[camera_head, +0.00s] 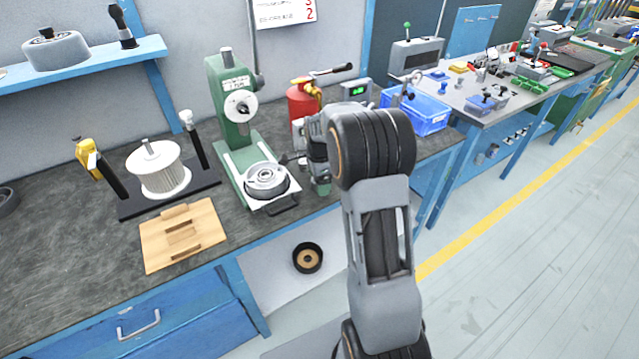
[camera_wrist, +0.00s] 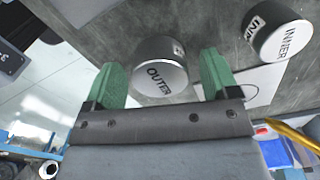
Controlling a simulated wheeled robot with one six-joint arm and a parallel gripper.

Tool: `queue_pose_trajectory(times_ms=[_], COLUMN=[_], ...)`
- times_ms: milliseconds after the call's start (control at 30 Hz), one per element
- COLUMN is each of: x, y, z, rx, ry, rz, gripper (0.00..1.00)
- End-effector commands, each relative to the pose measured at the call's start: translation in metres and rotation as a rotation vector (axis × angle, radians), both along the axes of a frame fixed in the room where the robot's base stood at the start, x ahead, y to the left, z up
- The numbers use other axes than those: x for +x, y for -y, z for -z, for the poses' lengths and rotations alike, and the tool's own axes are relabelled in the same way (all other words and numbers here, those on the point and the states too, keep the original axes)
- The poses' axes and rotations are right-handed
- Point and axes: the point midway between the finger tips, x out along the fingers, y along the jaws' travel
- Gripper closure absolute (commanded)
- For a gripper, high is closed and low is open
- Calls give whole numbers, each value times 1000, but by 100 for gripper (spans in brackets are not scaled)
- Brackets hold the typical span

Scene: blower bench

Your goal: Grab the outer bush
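The outer bush (camera_wrist: 160,78) is a short grey cylinder with a light end face marked OUTER. In the wrist view it lies between the two green fingers of my gripper (camera_wrist: 162,62). The fingers stand apart, with a gap on each side of the bush, so my gripper is open and empty. I cannot tell how far down along the bush the fingertips reach. In the head view my gripper (camera_head: 320,182) is low over the bench, right of the green press. The outer bush cannot be made out there behind my arm.
A similar bush marked INNER (camera_wrist: 284,38) stands to the right on the bench in the wrist view. The green press (camera_head: 232,105) is just left of my gripper, and a red extinguisher-like bottle (camera_head: 303,103) is behind. A wooden board (camera_head: 182,236) lies at the bench's front.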

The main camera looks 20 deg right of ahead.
Motion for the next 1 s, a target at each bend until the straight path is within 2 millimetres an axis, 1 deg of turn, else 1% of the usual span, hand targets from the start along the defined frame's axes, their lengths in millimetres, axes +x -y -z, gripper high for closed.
queue_pose_trajectory(times_ms=[33, 67, 600, 867, 1000], x=[0, 0, 0, 0, 1], y=[0, 0, 0, 0, 0], z=[0, 0, 0, -2, -10], rx=[0, 0, 0, 0, 0], ry=[0, 0, 0, 1, 2], rz=[0, 0, 0, 0, 0], gripper=[25, 27, 78, 78, 78])
